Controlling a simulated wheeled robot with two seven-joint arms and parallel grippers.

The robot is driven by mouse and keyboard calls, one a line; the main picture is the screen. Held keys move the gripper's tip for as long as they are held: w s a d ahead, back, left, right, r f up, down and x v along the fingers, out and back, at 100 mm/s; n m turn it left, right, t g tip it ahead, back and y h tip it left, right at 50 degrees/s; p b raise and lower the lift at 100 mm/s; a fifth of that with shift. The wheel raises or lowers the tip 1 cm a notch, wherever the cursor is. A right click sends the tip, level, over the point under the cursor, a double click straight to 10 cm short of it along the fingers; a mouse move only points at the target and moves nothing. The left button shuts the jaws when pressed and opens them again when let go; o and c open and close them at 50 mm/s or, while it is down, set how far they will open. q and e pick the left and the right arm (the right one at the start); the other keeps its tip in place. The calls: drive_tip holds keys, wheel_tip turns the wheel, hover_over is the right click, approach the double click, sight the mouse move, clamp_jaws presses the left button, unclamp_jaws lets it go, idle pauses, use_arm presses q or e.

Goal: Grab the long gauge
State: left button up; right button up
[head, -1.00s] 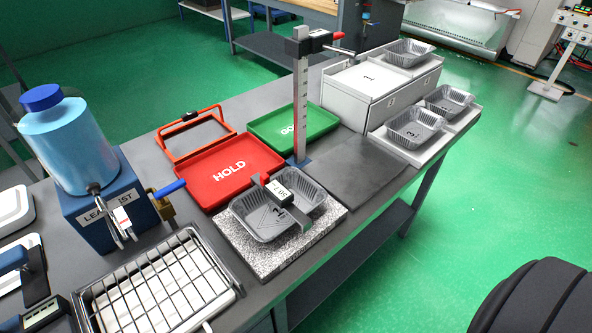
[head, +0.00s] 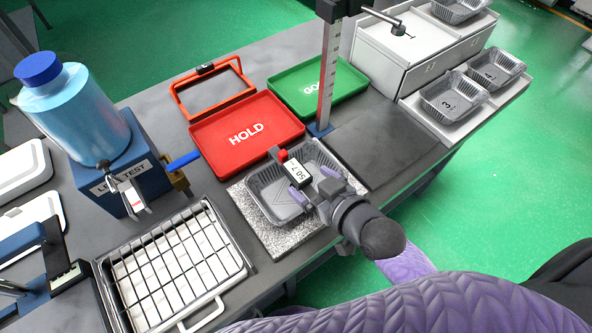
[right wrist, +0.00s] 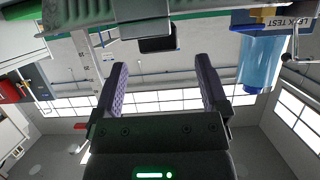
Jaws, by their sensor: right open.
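A long dark gauge with a white display (head: 296,174) and a red part lies across a foil tray (head: 256,192) on a speckled stone block (head: 250,222). My right gripper (head: 308,184) is open at the gauge, with its purple fingers close to the display. The gripper and wrist hide the gauge's near end. I cannot tell whether the fingers touch it. In the right wrist view the two fingers (right wrist: 161,85) stand wide apart, with nothing clearly held, and a dark piece (right wrist: 157,44) shows beyond them. My left gripper is not in view.
A tall scaled post (head: 326,80) stands behind the block. The red HOLD tray (head: 215,145) and green tray (head: 345,88) lie behind. A wire rack (head: 175,265) and a leak-test unit (head: 110,175) are to the left. More foil trays (head: 452,95) stand at right.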

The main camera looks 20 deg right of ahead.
sight(300, 174)
drive_tip(key=b+x, duration=0.1)
drive_tip(key=x, duration=0.5)
drive_tip(key=shift+w+f+b, duration=0.15)
drive_tip(key=shift+b, duration=0.25)
drive_tip(key=shift+c, duration=0.3)
clamp_jaws()
